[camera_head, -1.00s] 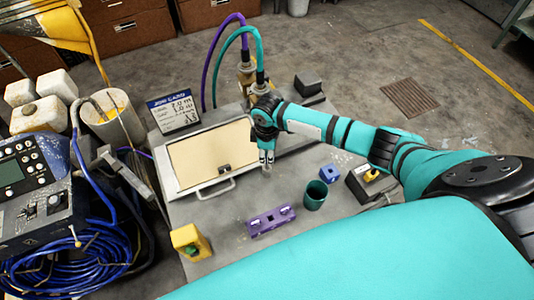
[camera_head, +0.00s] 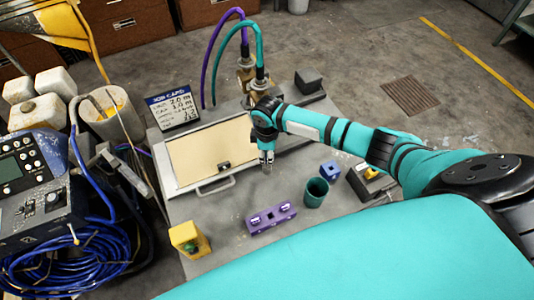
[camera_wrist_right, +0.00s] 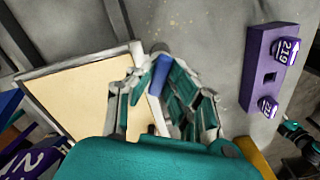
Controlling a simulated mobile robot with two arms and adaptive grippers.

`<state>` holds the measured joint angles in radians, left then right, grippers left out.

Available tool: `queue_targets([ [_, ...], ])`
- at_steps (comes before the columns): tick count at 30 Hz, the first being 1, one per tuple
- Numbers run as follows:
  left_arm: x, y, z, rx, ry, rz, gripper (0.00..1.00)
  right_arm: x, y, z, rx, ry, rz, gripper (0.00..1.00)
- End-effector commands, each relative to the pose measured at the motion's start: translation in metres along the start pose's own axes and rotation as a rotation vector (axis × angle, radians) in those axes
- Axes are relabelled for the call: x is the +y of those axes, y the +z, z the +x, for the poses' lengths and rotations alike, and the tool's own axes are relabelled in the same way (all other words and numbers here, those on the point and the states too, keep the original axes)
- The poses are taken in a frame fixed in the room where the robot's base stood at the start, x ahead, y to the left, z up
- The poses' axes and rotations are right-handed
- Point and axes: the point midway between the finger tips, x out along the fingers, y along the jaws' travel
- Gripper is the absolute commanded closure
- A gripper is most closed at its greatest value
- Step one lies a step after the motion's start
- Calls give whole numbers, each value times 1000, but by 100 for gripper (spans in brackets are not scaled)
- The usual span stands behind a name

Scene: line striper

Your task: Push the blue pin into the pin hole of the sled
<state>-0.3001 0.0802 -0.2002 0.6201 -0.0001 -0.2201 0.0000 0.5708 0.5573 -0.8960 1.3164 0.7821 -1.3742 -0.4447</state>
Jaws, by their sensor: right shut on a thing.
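My right gripper (camera_head: 266,161) points down over the grey table, beside the right edge of the cream panel. In the right wrist view its fingers (camera_wrist_right: 160,62) are shut on the blue pin (camera_wrist_right: 158,73), a slim blue piece between the fingertips. The pin is hardly visible in the head view. A purple block (camera_head: 270,218) lies on the table nearer me, clear of the gripper. In the right wrist view this block (camera_wrist_right: 257,77) has a dark square hole between two numbered labels. I cannot tell for sure whether it is the sled. My left gripper is out of view.
A cream panel (camera_head: 213,153) in a light frame with a handle lies to the left. A teal cup (camera_head: 316,192), a small blue block (camera_head: 330,170) and a dark box (camera_head: 371,182) stand to the right. A yellow block (camera_head: 190,241) is at front left. Hoses (camera_head: 207,62) rise behind.

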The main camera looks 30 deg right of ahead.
Motion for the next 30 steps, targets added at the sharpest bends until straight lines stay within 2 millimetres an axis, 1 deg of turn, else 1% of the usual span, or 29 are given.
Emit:
queue_targets([
  [9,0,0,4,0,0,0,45,0,0,8,0,-1,0,100],
  [24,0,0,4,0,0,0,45,0,0,8,0,0,0,100],
  [30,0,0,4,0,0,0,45,0,0,11,-1,-1,1,100],
])
